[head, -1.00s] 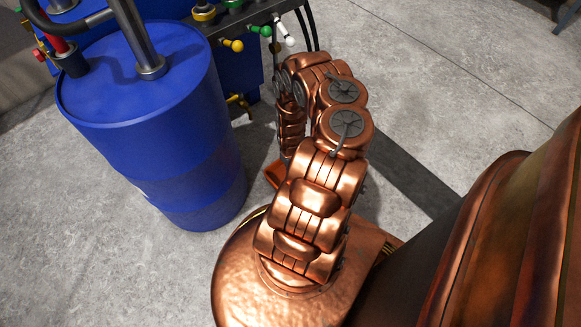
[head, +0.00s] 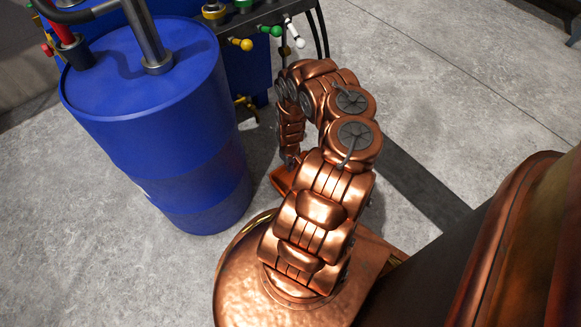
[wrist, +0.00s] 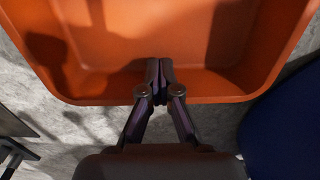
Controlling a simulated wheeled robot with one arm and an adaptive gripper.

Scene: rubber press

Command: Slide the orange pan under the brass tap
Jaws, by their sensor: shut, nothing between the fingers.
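The orange pan (wrist: 85,85) fills the upper part of the wrist view, a shallow open tray with its near rim crossing the middle. I see no object in the visible part, only shadows. In the head view only a corner of the pan (head: 281,179) shows on the floor behind my arm. My gripper (wrist: 160,62) is shut and empty. Its fingers cross over the near rim, with the tips over the pan's inside; whether they touch it I cannot tell. A small brass tap (head: 245,104) sticks out low on the blue machine, beyond the pan in the head view.
A large blue drum (head: 160,130) stands on the floor left of my arm; a blue surface, probably this drum, shows close to the pan's lower right in the wrist view. Coloured valves (head: 270,31) line the machine's top. Grey concrete floor (head: 430,110) is open at the right.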

